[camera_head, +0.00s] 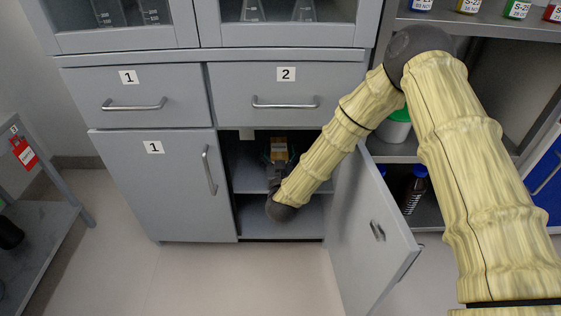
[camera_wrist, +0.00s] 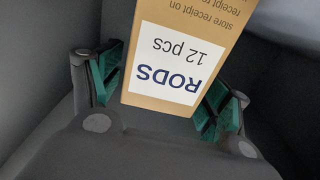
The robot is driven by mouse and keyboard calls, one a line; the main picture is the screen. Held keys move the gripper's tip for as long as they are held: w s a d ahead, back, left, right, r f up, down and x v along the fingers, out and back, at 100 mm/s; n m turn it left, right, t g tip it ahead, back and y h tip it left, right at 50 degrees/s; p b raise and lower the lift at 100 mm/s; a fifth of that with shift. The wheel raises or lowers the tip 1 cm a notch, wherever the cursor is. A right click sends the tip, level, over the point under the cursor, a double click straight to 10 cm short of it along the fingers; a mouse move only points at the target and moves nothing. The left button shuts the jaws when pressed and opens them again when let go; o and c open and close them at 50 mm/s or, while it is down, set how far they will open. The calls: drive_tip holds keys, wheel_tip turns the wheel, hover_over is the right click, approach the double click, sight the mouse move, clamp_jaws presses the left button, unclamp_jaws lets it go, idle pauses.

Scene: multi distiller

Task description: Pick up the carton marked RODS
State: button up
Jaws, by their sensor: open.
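The carton marked RODS (camera_wrist: 190,55) is brown cardboard with a white label reading "RODS 12 pcs", upside down in the wrist view. It is between the green-padded fingers of my gripper (camera_wrist: 164,92), with a finger on each side. The fingers are spread; I cannot tell whether either touches the carton. In the head view the carton (camera_head: 279,150) is small, on the shelf inside the open lower cabinet (camera_head: 250,215). My gripper (camera_head: 279,168) reaches in there, partly hidden by its own wrist.
The right cabinet door (camera_head: 365,235) stands open toward the front, close to my arm. The left door (camera_head: 155,190) and both drawers above are shut. A shelf rack with bottles (camera_head: 415,185) stands at the right. A grey cart (camera_head: 45,220) is at the left. The floor in front is clear.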

drive_tip(key=shift+w, duration=1.1)
drive_tip(key=shift+c, duration=0.4)
drive_tip(key=c, duration=1.1)
drive_tip(key=shift+r, duration=0.15)
